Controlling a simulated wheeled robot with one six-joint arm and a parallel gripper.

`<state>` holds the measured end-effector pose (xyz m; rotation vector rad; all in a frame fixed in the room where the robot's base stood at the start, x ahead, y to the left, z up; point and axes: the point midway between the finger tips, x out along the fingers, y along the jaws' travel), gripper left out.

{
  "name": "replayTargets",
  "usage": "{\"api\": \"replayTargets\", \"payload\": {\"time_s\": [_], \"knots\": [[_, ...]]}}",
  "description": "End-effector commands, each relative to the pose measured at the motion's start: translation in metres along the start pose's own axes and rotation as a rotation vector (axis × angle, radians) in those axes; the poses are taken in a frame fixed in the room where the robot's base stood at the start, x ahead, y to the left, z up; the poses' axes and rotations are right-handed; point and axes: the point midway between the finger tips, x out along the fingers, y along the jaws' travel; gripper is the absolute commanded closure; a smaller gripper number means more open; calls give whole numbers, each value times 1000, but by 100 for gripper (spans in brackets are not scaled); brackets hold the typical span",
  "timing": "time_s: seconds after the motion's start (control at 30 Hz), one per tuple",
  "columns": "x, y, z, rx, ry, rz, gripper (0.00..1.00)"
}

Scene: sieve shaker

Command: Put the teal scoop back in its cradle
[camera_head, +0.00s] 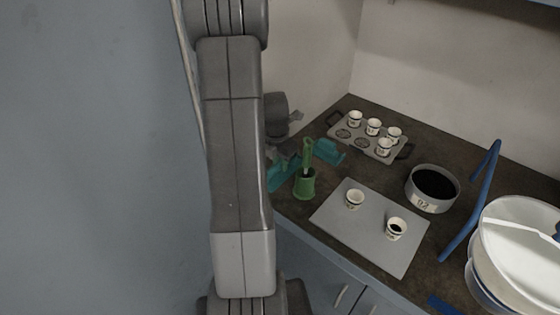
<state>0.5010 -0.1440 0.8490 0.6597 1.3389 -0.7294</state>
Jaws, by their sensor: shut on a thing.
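Two teal parts show at the left end of the counter. One teal part (328,152) lies right of and behind the green holder, and another teal part (281,177) lies left of it. I cannot tell for sure which is the scoop and which is its cradle. My gripper (284,156) is mostly hidden behind my own arm, close to the teal parts. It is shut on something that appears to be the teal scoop. The fingertips and the contact are too small and dark to make out.
A green holder (304,188) with an upright green handle (307,152) stands close beside the teal parts. A grey mat (372,237) bears two white cups. A tray (362,141) with several cups, a dark-filled pan (433,187), a blue frame (473,205) and a large white-topped vessel (515,245) stand nearby.

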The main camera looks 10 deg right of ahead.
Motion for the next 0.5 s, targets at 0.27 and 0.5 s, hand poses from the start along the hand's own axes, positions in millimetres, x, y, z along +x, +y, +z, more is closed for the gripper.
{"api": "replayTargets", "payload": {"time_s": [0.27, 0.5], "knots": [[5, 0, -1, 0, 0, 0, 98], [7, 0, -1, 0, 0, 0, 62]]}}
